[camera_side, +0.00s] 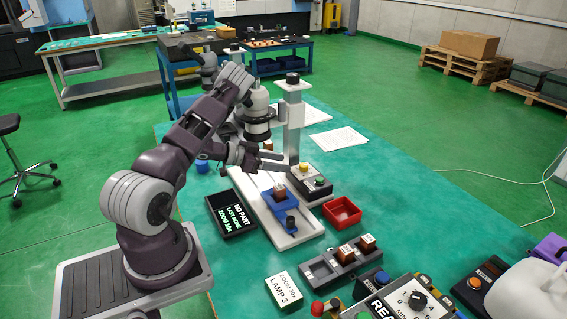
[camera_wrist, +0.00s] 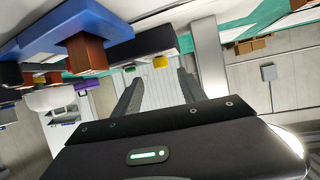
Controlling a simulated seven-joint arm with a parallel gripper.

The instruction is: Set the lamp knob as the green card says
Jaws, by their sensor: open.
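A pale green card (camera_side: 283,290) lies on the front of the teal bench and reads "ZOOM 30x LAMP 3". A microscope stands behind it, with a grey column (camera_side: 291,125) and a white base (camera_side: 262,205). A dark control box (camera_side: 312,187) with a yellow and a green button sits beside the column. I cannot tell for certain which knob is the lamp knob. My gripper (camera_side: 272,160) is open and empty, beside the column above the base. In the wrist view my open fingers (camera_wrist: 158,92) point toward the yellow button (camera_wrist: 160,62) and the green button (camera_wrist: 130,69).
A blue holder (camera_side: 278,203) with a brown block (camera_side: 280,191) is on the base. A dark display (camera_side: 231,214) reads "NO PART". A red tray (camera_side: 342,212), a grey rack (camera_side: 340,261) with brown blocks and a numbered dial (camera_side: 418,300) stand right and front.

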